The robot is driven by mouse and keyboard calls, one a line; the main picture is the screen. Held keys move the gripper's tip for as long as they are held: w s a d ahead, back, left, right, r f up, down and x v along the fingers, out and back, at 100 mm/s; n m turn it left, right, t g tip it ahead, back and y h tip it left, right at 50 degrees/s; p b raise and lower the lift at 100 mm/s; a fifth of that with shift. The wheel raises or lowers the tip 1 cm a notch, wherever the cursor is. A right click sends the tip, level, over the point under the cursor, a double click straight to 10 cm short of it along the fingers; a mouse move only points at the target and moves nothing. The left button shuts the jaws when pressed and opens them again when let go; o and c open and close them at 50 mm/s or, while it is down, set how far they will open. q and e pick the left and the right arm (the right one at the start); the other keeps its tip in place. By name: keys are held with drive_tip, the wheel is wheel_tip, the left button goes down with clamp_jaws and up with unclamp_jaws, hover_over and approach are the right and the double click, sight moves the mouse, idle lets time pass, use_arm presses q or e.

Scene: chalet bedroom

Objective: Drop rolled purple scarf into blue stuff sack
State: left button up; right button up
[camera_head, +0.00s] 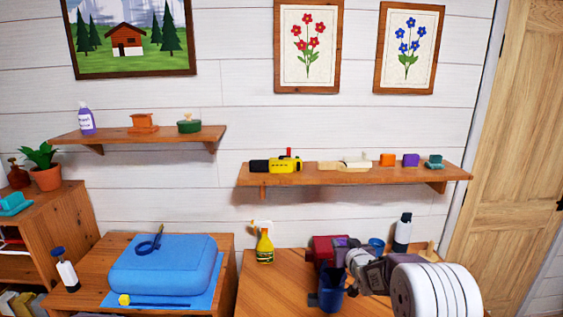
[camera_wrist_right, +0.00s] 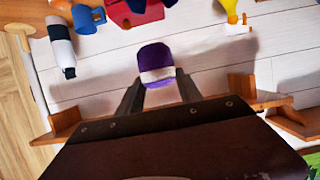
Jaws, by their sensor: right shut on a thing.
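The rolled purple scarf (camera_wrist_right: 155,57), with a pale band, is between the two fingers of my right gripper (camera_wrist_right: 158,88), which is shut on it. In the head view the scarf (camera_head: 340,242) shows as a small purple patch at the tip of my right gripper (camera_head: 346,250), above the right table. A dark blue, upright container, seemingly the stuff sack (camera_head: 331,291), stands nearer the camera, below the gripper in the picture. The scarf is apart from it and outside it. Its opening is partly hidden. My left gripper is not in view.
A red object (camera_head: 322,248) stands beside the gripper. A blue mug (camera_head: 377,244) and a dark bottle (camera_head: 402,233) are behind my arm. A yellow spray bottle (camera_head: 264,243) stands left. The wall shelf (camera_head: 300,178) is above.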

wheel_tip(320, 180, down, 4)
drive_tip(key=shift+a+f+b, duration=0.1)
drive_tip(key=shift+a+b, duration=0.05)
drive_tip(key=shift+b, duration=1.1)
drive_tip(key=shift+f, duration=0.4)
drive_tip(key=shift+r, duration=0.1)
drive_tip(key=o, duration=1.4)
drive_tip(key=shift+o, duration=0.2)
drive_tip(key=shift+s+r, duration=0.1)
drive_tip(key=shift+s, duration=0.3)
drive_tip(key=b+v, duration=0.2)
drive_tip(key=v, duration=0.6)
